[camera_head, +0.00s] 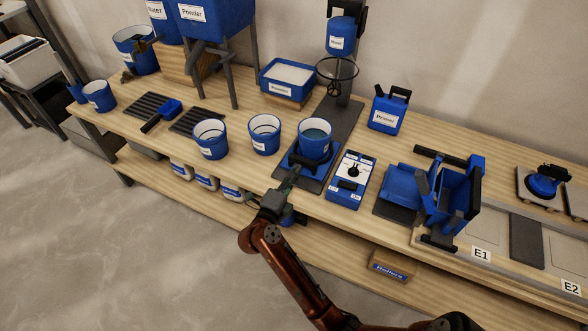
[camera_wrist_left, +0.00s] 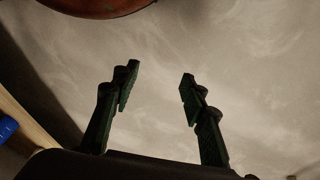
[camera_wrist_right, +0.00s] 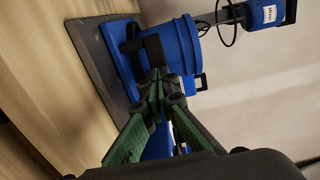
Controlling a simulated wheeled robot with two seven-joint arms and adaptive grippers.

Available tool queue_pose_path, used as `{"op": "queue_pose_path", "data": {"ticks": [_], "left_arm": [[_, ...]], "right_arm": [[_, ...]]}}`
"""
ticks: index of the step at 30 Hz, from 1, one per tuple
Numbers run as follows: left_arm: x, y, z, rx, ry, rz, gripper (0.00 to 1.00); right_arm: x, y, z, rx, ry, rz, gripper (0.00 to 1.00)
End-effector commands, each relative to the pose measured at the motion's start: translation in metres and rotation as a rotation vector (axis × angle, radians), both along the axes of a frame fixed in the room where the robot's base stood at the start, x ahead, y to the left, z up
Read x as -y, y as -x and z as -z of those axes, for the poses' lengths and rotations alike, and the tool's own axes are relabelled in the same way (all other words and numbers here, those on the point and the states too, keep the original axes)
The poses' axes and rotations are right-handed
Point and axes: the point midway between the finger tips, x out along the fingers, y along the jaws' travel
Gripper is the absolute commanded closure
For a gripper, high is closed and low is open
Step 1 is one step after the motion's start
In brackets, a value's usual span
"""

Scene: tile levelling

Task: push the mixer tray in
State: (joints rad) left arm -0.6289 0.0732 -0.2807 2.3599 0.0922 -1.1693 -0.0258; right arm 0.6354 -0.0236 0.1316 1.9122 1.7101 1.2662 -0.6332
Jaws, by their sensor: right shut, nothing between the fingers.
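The blue mixer tray (camera_head: 312,172) sits on the dark mixer base plate (camera_head: 344,120), with a blue bucket (camera_head: 314,146) standing on it. The bucket is in front of the whisk (camera_head: 338,70), which hangs from the mixer head (camera_head: 341,35). My right gripper (camera_head: 292,173) is shut and empty at the tray's front. In the right wrist view its fingertips (camera_wrist_right: 158,82) are close to the black handle (camera_wrist_right: 153,48) and the tray (camera_wrist_right: 113,45); I cannot tell whether they touch. My left gripper (camera_wrist_left: 158,85) is open and empty, seen only in the left wrist view over the floor.
Two buckets (camera_head: 210,139) (camera_head: 264,135) stand left of the tray. A control box (camera_head: 350,180) is close on its right, and a Primer can (camera_head: 388,110) stands behind that. A lower shelf (camera_head: 340,245) runs under the bench front.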

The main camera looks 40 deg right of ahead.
Motion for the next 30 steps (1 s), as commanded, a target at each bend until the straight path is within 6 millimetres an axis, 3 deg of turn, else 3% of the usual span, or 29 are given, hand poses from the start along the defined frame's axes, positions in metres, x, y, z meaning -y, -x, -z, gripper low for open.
{"op": "queue_pose_path", "data": {"ticks": [19,30], "left_arm": [[0.002,-0.004,0.001,0.017,0.006,-0.001,0.6],[-0.03,0.038,-0.05,-0.159,-0.081,0.0,0.6]], "right_arm": [[0.01,-0.001,-0.002,0.0,0.001,0.002,1.0],[0.036,-0.013,-0.006,0.002,0.0,0.0,1.0]]}}
